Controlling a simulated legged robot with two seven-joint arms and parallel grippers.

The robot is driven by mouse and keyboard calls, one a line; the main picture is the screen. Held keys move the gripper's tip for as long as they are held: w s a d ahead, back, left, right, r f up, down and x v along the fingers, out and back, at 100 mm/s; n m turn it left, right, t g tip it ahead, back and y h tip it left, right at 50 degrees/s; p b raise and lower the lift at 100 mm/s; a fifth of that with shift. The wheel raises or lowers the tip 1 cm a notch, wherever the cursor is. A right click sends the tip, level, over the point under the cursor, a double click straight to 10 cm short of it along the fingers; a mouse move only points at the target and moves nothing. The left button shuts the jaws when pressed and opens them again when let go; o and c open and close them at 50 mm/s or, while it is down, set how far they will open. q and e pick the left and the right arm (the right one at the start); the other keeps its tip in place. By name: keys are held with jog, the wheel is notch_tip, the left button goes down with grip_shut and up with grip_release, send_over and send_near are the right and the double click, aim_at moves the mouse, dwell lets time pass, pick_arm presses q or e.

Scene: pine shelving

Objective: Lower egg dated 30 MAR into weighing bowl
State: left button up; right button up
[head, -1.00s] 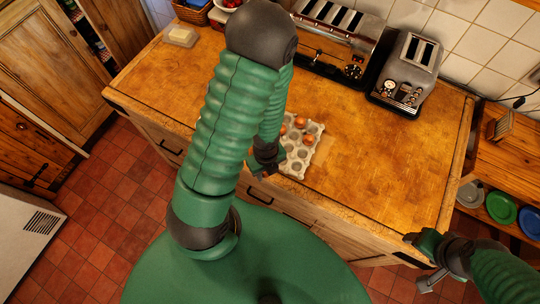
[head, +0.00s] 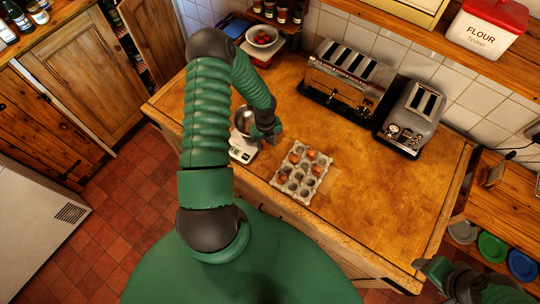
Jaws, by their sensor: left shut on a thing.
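The metal weighing bowl (head: 243,121) sits on a small white scale (head: 241,151) near the counter's left front edge. My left gripper (head: 270,134) is just right of the bowl, at about its rim in the picture, and is shut on an egg. The egg is hidden by the fingers, and its date cannot be read. The grey egg tray (head: 299,180) lies to the right, with several brown eggs (head: 312,154) and some empty cups. My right gripper (head: 432,272) is at the lower right, away from these things; its fingers are not clear.
A steel toaster (head: 345,80) and a smaller toaster (head: 412,120) stand at the back by the tiles. A bowl of red fruit (head: 262,37) is behind, at the far left end of the counter. The counter right of the egg tray is clear.

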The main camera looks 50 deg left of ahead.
pick_arm(q)
jog(key=w+a+b, duration=0.3)
jog(key=a, duration=0.4)
jog(key=w+a+b, duration=0.3)
jog(key=w+a, duration=0.1)
jog(key=a, duration=0.3)
jog(key=shift+w+a+r, duration=0.2)
jog(key=shift+w+r, duration=0.1)
jog(key=shift+f+b, duration=0.15)
jog(key=shift+b, duration=0.2)
notch_tip(320, 180, down, 7)
jog(key=b, duration=0.5)
jog(key=shift+r+b, duration=0.2)
jog(key=shift+b, duration=0.1)
jog(key=shift+f+b, duration=1.25)
jog(key=shift+f, duration=0.25)
dwell(0.6)
jog(key=o, duration=0.8)
